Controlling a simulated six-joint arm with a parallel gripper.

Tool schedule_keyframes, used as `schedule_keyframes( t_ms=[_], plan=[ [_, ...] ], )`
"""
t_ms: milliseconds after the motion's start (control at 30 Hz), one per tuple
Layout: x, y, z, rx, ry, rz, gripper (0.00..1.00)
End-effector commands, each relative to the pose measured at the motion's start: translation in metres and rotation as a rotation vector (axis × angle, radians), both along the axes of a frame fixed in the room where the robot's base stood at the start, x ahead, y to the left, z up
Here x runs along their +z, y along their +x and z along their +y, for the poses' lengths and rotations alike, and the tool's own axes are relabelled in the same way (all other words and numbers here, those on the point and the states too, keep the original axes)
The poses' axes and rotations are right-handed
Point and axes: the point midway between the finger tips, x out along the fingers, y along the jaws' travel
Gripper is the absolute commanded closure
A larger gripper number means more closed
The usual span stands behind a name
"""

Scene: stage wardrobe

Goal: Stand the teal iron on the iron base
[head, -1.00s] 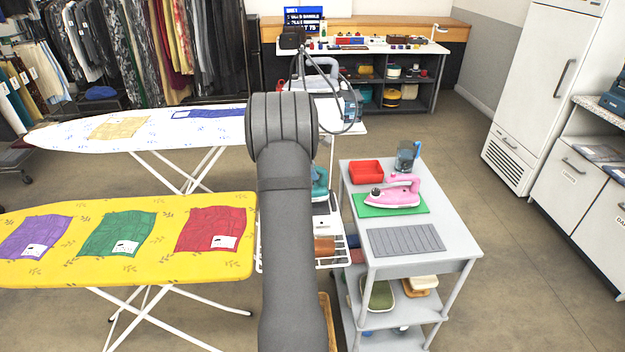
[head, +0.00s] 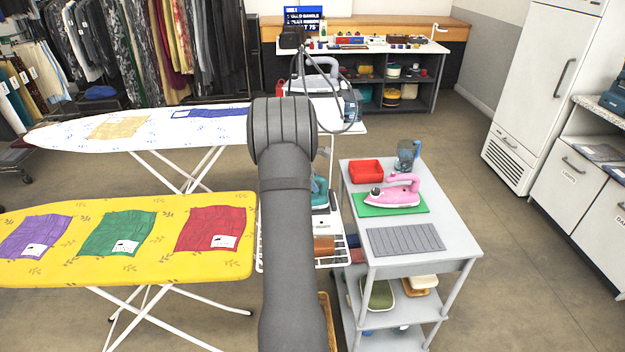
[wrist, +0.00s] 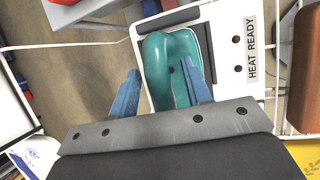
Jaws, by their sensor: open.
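The teal iron (wrist: 172,68) is in the wrist view, over a white plate (wrist: 225,50) labelled "HEAT READY". In the head view the iron (head: 320,192) shows just right of my arm, partly hidden by it. My gripper (wrist: 160,68) is open, with two blue fingers. The right finger overlaps the iron in the picture, and the left finger is just left of it. I cannot tell whether either touches it. The white plate looks like the iron base. My gripper is hidden behind my arm in the head view.
A yellow ironing board (head: 60,275) stands at left. A brown object (wrist: 308,70) lies right of the plate.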

Motion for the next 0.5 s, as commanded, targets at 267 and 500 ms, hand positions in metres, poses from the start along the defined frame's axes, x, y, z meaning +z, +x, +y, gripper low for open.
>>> schedule_keyframes(
  t_ms=[267, 500],
  plan=[
    [0.024, -0.003, 0.009, 0.001, 0.000, -0.003, 0.56],
    [0.072, -0.013, 0.029, 0.001, 0.001, -0.004, 0.56]
  ],
)
